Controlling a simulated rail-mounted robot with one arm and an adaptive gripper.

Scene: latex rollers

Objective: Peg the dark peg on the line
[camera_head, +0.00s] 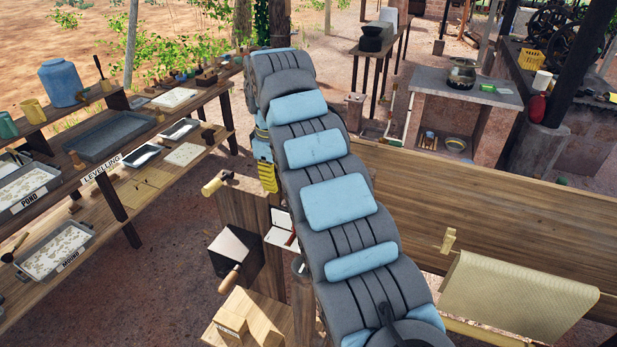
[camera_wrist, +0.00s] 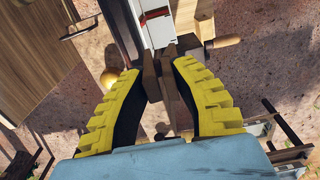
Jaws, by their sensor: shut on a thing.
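In the wrist view my gripper (camera_wrist: 158,70) is shut on the dark peg (camera_wrist: 150,82), a dark brown wooden peg whose legs show between the yellow fingertips. In the head view my gripper (camera_head: 266,172) shows partly behind my arm, over the rollers' wooden stand; the peg cannot be made out there. At the lower right of the head view a cream sheet (camera_head: 520,296) hangs with its top edge folded over a support. A pale peg (camera_head: 448,240) sits at its upper left corner. The line itself is hard to make out.
Shelves with trays (camera_head: 118,134) fill the left. A long wooden board (camera_head: 480,215) runs behind the sheet.

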